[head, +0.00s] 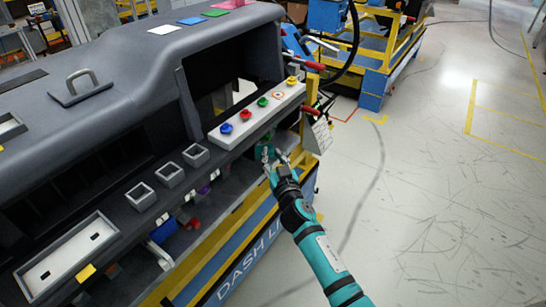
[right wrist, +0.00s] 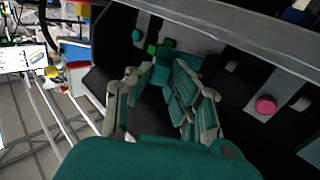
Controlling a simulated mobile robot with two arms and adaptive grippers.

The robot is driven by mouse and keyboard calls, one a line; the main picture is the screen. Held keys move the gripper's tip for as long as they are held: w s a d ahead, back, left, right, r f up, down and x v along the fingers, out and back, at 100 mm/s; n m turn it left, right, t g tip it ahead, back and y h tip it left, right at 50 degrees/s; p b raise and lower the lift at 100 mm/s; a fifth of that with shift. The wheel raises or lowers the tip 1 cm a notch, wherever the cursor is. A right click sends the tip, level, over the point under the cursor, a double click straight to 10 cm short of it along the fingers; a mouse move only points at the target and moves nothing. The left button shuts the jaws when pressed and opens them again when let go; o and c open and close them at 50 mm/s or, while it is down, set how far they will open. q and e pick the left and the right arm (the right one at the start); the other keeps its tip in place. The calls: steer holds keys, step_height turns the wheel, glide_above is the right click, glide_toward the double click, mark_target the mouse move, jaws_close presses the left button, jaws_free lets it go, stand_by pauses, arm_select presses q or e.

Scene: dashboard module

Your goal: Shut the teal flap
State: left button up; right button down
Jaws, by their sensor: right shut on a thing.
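The teal flap (right wrist: 178,62) shows in the right wrist view as a small teal piece on the dark lower part of the dashboard, beyond and between my fingers. In the head view it is mostly hidden near my gripper, under the white button panel. My right gripper (right wrist: 160,88) is shut on the flap, though the matching teal of the finger pads makes the contact hard to see. In the head view the right gripper (head: 271,158) reaches in at the dashboard's lower right end. How far the flap stands open cannot be told. My left gripper is not in view.
The grey dashboard (head: 130,50) carries a white panel (head: 255,115) with coloured knobs just above my gripper. Small square grey frames and a white tray (head: 66,257) lie along its front ledge. A yellow and blue stand (head: 245,250) is below. The floor at right is clear.

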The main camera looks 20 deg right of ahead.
steer(key=w+n+y+p, duration=0.1)
steer(key=n+y, duration=0.1)
steer(key=y, duration=0.1)
steer(key=w+d+n+g+y+p, duration=0.1)
steer(key=n+y, duration=0.1)
steer(key=y, duration=0.1)
steer(key=w+n+g+y+p, duration=0.1)
steer(key=n+y, duration=0.1)
steer(key=shift+d+f+y+p, duration=0.1)
steer(key=shift+d+y+p, duration=0.2)
steer(key=shift+y, duration=0.1)
steer(key=shift+w+a+n+g+y+b, duration=0.1)
steer(key=shift+w+n+g+y+b, duration=0.15)
steer(key=shift+n+g+y+b, duration=0.3)
steer(key=shift+w+a+n+g+y+b, duration=0.1)
steer(key=shift+w+n+g+y+b, duration=0.2)
steer(key=shift+y, duration=0.45)
